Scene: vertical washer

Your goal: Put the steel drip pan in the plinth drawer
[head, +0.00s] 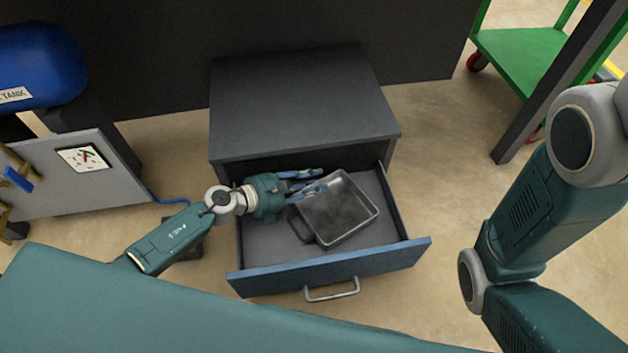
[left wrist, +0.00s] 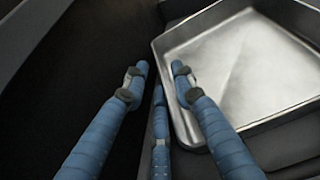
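The steel drip pan (head: 345,222), a shallow grey rectangular tray, is inside the outline of the open plinth drawer (head: 330,272), turned at an angle. I cannot tell whether it lies flat on the drawer floor. The drawer has a blue front and a bar handle. My left gripper (head: 318,181) reaches in from the left at the pan's upper left edge. In the left wrist view its blue fingers (left wrist: 160,70) are spread apart, with one over the pan's interior (left wrist: 235,60) and the others outside its wall. No firm grip shows. My right gripper is out of view.
The dark plinth cabinet (head: 300,100) stands behind the drawer. A green cart (head: 525,55) is at the upper right. The floor right of the drawer is clear.

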